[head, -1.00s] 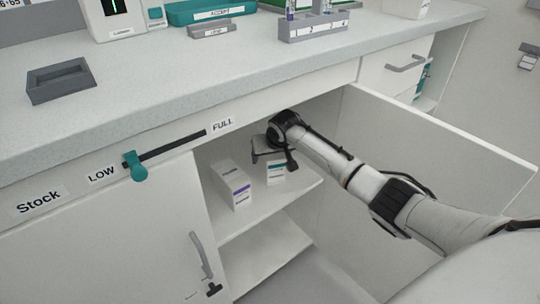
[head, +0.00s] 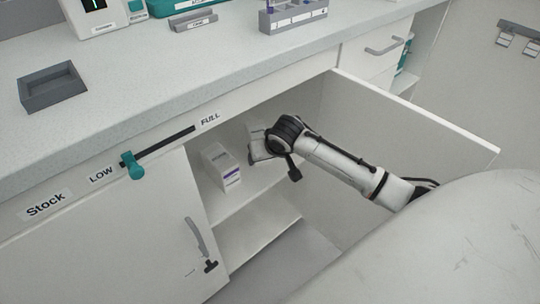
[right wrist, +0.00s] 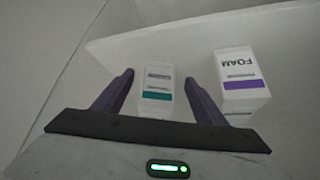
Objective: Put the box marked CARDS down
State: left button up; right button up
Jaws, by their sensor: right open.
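My right gripper (head: 256,146) is inside the open cabinet, above the upper shelf. In the right wrist view my right gripper (right wrist: 160,80) is open, its two dark fingers on either side of a white box with a teal band (right wrist: 158,84). The small print on this box is too blurred to read, so I cannot tell whether it says CARDS. I cannot tell whether the fingers touch it. In the head view my gripper hides it. A white box with a purple band (head: 222,166), marked FOAM in the right wrist view (right wrist: 240,80), stands beside it. My left gripper is not in view.
The cabinet's open door (head: 420,120) stands right of my arm. The shelf (head: 245,200) has bare room in front of the FOAM box. A closed door with a handle (head: 200,245) is at the left. The counter above carries a grey tray (head: 52,90) and a rack (head: 293,18).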

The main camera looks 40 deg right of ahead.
jog(key=shift+s+a, duration=0.3)
jog(key=shift+s, duration=0.6)
jog(key=shift+n+y, duration=0.9)
jog(key=s+a+f, duration=0.1)
jog(key=a, duration=0.1)
jog(key=s+a+f, duration=0.3)
jog(key=s+a, duration=0.1)
jog(key=shift+a+f, duration=0.2)
jog(key=shift+a, duration=0.2)
jog(key=s+a+n+t+y, duration=0.1)
jog(key=s+a, duration=0.6)
jog(key=s, duration=0.2)
jog(key=s+a+r+n+t+y, duration=0.1)
jog(key=s+a+n+t+y, duration=0.1)
jog(key=s+a, duration=0.4)
jog(key=s, duration=0.3)
jog(key=shift+s+a+r+y, duration=0.2)
jog(key=shift+a+r+y, duration=0.1)
jog(key=shift+a, duration=0.1)
